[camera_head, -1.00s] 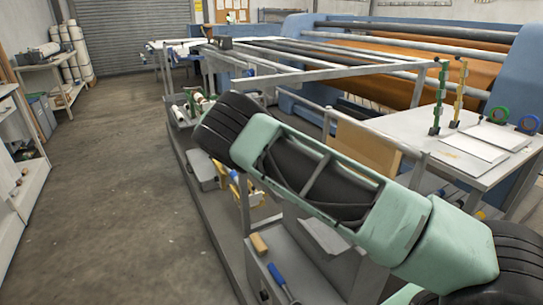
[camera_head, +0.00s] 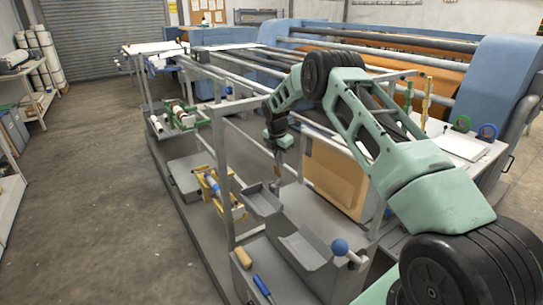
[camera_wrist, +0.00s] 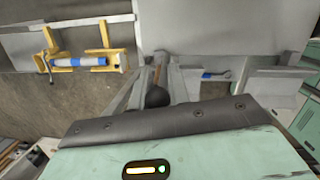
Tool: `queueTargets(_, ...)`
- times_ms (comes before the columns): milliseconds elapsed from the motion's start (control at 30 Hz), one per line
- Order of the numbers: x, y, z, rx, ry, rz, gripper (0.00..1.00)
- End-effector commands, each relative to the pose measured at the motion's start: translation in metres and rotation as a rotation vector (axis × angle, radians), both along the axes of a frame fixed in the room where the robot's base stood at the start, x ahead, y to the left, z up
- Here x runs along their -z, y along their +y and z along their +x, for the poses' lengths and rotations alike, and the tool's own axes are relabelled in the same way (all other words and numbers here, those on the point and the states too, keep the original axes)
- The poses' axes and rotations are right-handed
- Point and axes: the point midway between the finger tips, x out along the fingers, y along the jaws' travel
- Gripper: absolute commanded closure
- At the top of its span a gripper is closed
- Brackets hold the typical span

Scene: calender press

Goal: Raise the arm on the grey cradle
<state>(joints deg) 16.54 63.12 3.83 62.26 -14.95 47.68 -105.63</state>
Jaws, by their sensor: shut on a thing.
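The grey cradle (camera_head: 262,203) appears as a shallow grey trough at the middle of the rack in the head view, with a second grey trough (camera_head: 302,250) nearer. A blue ball knob (camera_head: 340,247) on a short lever stands right of the nearer trough. My gripper (camera_head: 277,179) points down at the far end of the first trough. In the wrist view my gripper (camera_wrist: 157,92) is shut around a slim arm with a dark ball (camera_wrist: 157,98) between the fingers. The exact grip point is partly hidden by the wrist housing. I cannot tell the arm's angle.
A yellow cradle (camera_head: 238,211) with a blue-banded roller stands left of my gripper, and a green cradle (camera_head: 184,122) stands farther back. Grey rack posts (camera_head: 222,175) rise close by. A tan panel (camera_head: 335,178) stands to the right. The floor at left is clear.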

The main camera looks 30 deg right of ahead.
Motion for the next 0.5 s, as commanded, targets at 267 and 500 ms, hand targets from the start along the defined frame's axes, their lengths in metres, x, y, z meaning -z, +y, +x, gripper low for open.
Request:
queueTargets(267, 0.008, -0.024, 0.001, -0.001, -0.005, 0.162, 1.0)
queueTargets(500, 0.013, -0.035, 0.0, -0.002, -0.002, 0.155, 1.0)
